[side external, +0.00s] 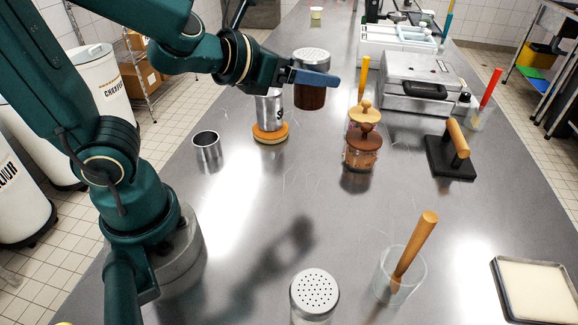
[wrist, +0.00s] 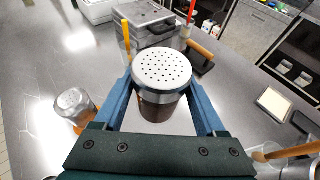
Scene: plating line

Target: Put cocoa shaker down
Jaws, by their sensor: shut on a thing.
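The cocoa shaker (side external: 310,92) is a dark brown cylinder with a perforated silver lid. My gripper (side external: 317,78) is shut on it and holds it upright above the steel table. In the wrist view the shaker (wrist: 160,72) sits between the two blue fingers of my gripper (wrist: 163,108). A second shaker with a perforated silver lid (side external: 314,292) stands at the front of the table.
An empty steel cup (side external: 206,147) stands left of the coaster. The table's middle is clear.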

